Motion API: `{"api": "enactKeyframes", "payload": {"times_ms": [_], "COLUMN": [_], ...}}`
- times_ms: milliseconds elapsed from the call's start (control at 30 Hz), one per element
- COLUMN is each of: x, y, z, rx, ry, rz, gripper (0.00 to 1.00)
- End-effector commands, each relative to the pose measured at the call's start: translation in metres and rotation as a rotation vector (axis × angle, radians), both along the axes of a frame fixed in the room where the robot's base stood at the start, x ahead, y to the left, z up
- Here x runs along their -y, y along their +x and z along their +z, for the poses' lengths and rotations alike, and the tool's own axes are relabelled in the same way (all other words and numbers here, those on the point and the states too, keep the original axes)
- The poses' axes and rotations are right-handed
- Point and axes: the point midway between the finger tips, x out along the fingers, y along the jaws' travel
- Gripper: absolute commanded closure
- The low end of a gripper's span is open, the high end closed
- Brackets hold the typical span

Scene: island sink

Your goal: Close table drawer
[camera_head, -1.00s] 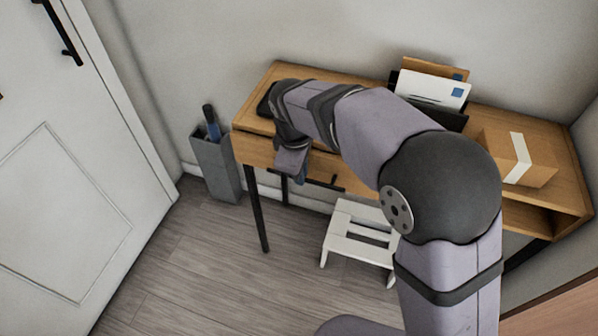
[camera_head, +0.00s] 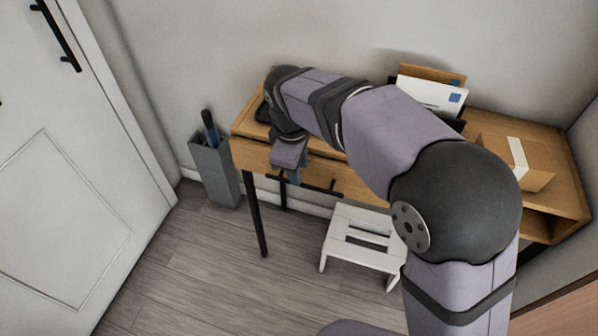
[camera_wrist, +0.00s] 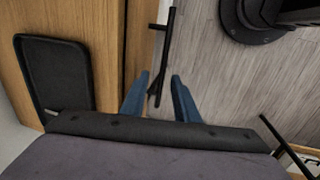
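The wooden table (camera_head: 243,155) stands against the wall, its front partly hidden by my arm. Its drawer has a wooden front (camera_head: 350,184) and a black bar handle (camera_head: 322,187). In the wrist view, a narrow wooden strip of the drawer (camera_wrist: 139,45) shows beside the tabletop (camera_wrist: 105,20), with a thin dark line between them. How far the drawer stands out is hard to tell. My gripper (camera_wrist: 158,97) is open, its blue fingers apart on either side of the handle's near end (camera_wrist: 157,88). Contact with the handle cannot be made out.
A black tray (camera_wrist: 55,75) lies on the tabletop. A grey bin (camera_head: 214,170) stands left of the table, and a white step stool (camera_head: 362,240) is on the floor in front. Envelopes (camera_head: 430,93) and a cardboard box (camera_head: 535,180) are on the tabletop's right part.

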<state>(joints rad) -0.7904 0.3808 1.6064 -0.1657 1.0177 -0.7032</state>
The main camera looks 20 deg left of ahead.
Motion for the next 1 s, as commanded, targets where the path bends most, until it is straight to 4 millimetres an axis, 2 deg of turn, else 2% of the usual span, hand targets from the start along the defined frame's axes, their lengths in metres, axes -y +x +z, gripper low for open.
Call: {"api": "enactKeyframes", "payload": {"times_ms": [100,300,800,1000], "x": [0.000,0.000,0.000,-0.003], "y": [-0.003,-0.006,-0.006,-0.003], "z": [0.016,0.030,0.031,0.031], "rx": [0.002,0.001,0.001,0.011], "ry": [0.001,0.000,0.001,0.036], "rz": [0.001,0.000,-0.003,-0.106], "gripper": [0.72,0.72,0.72,0.72]}}
